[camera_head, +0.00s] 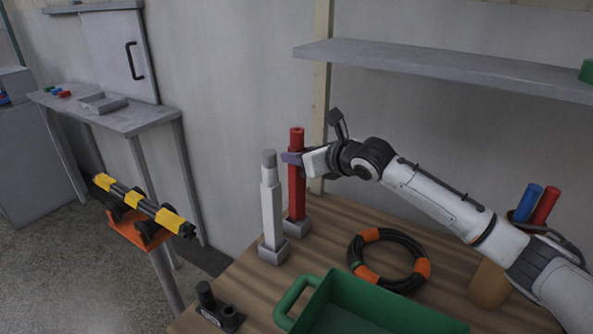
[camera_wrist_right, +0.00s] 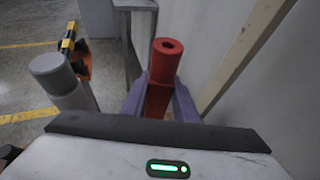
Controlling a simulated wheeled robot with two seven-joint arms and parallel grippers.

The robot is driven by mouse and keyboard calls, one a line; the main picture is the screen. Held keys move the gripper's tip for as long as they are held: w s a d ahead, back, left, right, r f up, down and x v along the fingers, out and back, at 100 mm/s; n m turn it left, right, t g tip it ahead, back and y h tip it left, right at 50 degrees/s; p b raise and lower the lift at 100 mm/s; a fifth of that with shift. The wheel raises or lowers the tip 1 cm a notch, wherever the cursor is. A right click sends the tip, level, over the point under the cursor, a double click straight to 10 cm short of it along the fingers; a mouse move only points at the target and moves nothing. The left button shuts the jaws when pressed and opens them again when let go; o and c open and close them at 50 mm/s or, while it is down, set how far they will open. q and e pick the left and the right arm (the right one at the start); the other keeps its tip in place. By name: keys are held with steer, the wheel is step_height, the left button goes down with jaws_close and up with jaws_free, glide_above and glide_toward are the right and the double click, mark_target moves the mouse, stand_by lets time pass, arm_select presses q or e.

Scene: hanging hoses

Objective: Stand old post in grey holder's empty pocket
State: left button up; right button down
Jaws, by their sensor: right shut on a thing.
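A red post (camera_head: 297,183) stands upright with its foot in a grey square base (camera_head: 297,227) on the wooden bench. My right gripper (camera_head: 293,158) is shut on this red post near its upper part. In the right wrist view, the purple fingers sit on both sides of the red post (camera_wrist_right: 160,82). A pale grey post (camera_head: 271,205) stands upright in another grey square base (camera_head: 272,254), in front and to the left of the red one. It also shows in the right wrist view (camera_wrist_right: 65,85). I cannot tell which post is the old one. My left gripper is out of view.
A green bin (camera_head: 365,308) and a coiled black hose with orange bands (camera_head: 372,237) lie on the bench (camera_head: 258,300). A black fitting (camera_head: 218,309) is at the front left. A brown cup (camera_head: 489,285) stands at right. A grey shelf (camera_head: 440,66) hangs above.

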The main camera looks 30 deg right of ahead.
steer(key=shift+f, duration=1.6)
steer(key=shift+f, duration=0.15)
steer(key=c, duration=1.4)
jaws_free()
steer(key=b, duration=0.1)
glide_toward(297, 168)
steer(key=shift+s+d, duration=0.1)
steer(key=shift+d, duration=0.6)
